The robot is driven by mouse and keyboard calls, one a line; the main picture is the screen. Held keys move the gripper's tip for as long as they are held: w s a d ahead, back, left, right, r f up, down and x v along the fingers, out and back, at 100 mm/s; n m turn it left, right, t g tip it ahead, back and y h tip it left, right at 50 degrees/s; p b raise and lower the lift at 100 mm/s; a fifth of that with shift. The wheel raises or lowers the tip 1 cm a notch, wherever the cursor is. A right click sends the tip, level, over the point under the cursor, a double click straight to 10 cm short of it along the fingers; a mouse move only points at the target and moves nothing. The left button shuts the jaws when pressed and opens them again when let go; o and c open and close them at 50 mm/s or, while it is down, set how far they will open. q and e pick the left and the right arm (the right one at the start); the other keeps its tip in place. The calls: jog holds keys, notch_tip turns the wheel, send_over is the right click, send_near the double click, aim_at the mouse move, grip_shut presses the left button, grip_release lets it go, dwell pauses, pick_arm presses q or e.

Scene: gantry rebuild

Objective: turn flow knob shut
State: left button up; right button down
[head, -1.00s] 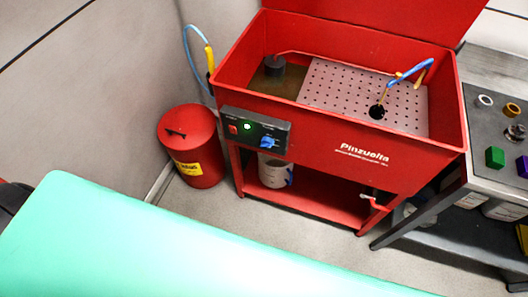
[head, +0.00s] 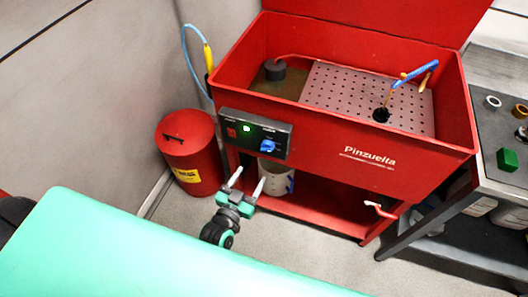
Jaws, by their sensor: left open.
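The blue flow knob (head: 267,146) sits on the right part of the black control panel (head: 245,139) on the front of the red parts washer (head: 385,165). A green light and a red switch (head: 231,133) are left of it on the panel. My left gripper (head: 248,180) is open and empty, with its two pale fingers pointing up toward the panel. Its fingertips are below the knob in the picture, and I see no contact with it. My right gripper is not in view.
A red waste can (head: 188,150) stands left of the washer. A white bucket (head: 275,181) is on the washer's lower shelf, behind my fingers. A red-handled valve (head: 379,209) sticks out at lower right. A grey bench (head: 492,170) stands at the right.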

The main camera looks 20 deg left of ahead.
aim_at(267, 147)
pick_arm(q)
jog(key=w, duration=0.3)
jog(key=w+d, duration=0.1)
jog(key=w, duration=0.3)
jog(key=w+p, duration=0.1)
jog(key=w, duration=0.3)
jog(key=shift+d, duration=0.15)
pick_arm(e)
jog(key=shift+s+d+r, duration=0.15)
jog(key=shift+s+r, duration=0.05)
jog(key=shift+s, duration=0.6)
pick_arm(q)
jog(key=shift+c, duration=0.2)
jog(key=c, duration=0.9)
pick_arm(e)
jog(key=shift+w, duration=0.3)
